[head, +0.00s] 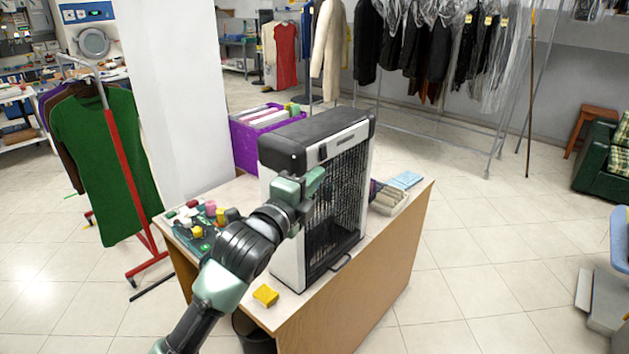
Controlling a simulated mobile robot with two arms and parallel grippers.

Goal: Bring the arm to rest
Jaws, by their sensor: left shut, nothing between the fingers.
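My left arm reaches in from the bottom left, and its gripper (312,182) is at the front of a grey and black cabinet-like machine (290,245) on a wooden table. The left gripper is shut and empty. It overlaps the machine's dark mesh front in the picture; I cannot tell whether it touches it. My right gripper is not in view.
The wooden table (385,270) also holds a yellow sponge (265,295), colourful spools (195,215) at left, and a tray (390,200) at right. A purple crate (246,150) is behind. A red clothes rack (130,185) stands left.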

